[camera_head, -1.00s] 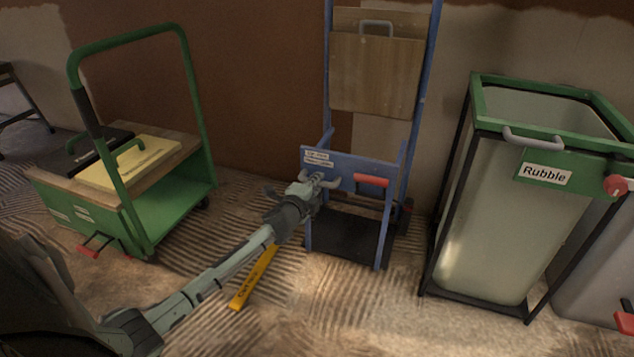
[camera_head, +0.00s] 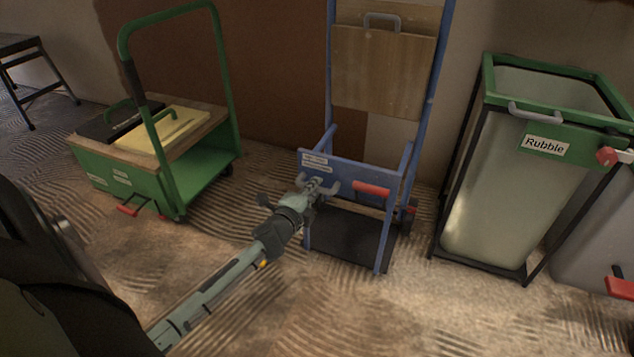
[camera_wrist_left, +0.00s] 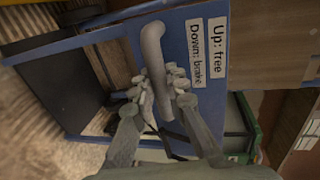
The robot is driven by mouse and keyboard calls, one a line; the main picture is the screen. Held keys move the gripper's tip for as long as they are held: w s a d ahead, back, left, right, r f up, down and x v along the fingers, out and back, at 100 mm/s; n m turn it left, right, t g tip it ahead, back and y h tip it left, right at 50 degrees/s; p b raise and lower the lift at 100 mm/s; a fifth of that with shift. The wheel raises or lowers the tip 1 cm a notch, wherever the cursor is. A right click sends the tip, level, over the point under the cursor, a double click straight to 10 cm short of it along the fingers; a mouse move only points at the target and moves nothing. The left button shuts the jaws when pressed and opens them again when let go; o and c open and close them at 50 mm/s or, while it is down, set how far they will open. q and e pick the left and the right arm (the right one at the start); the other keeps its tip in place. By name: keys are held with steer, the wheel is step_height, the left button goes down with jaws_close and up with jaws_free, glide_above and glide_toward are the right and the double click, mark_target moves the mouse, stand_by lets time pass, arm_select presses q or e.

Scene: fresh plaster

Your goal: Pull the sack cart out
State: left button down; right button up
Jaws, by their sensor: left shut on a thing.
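The blue sack cart (camera_head: 440,75) stands upright by the wall, with a wooden panel (camera_head: 380,70) in its upper frame and a dark base plate (camera_head: 345,240) low down. A red lever (camera_head: 371,188) sits on its blue cross panel. My left gripper (camera_head: 320,188) is at the left of that panel. In the left wrist view the gripper (camera_wrist_left: 162,92) is shut on a grey bar handle (camera_wrist_left: 154,45), beside a label (camera_wrist_left: 208,55) reading "Up: free, Down: brake". My right gripper is not in view.
A green trolley (camera_head: 205,185) carrying a black and a yellow case stands at the left. A green-framed rubble bin (camera_head: 485,215) stands close at the right. A stool (camera_head: 35,80) is at the far left. The ridged floor in front of the cart is open.

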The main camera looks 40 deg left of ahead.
arm_select(q)
steer(key=shift+s+d+f, duration=0.15)
steer(key=c, duration=1.5)
jaws_free()
steer(key=shift+s, duration=0.1)
steer(key=v, duration=1.2)
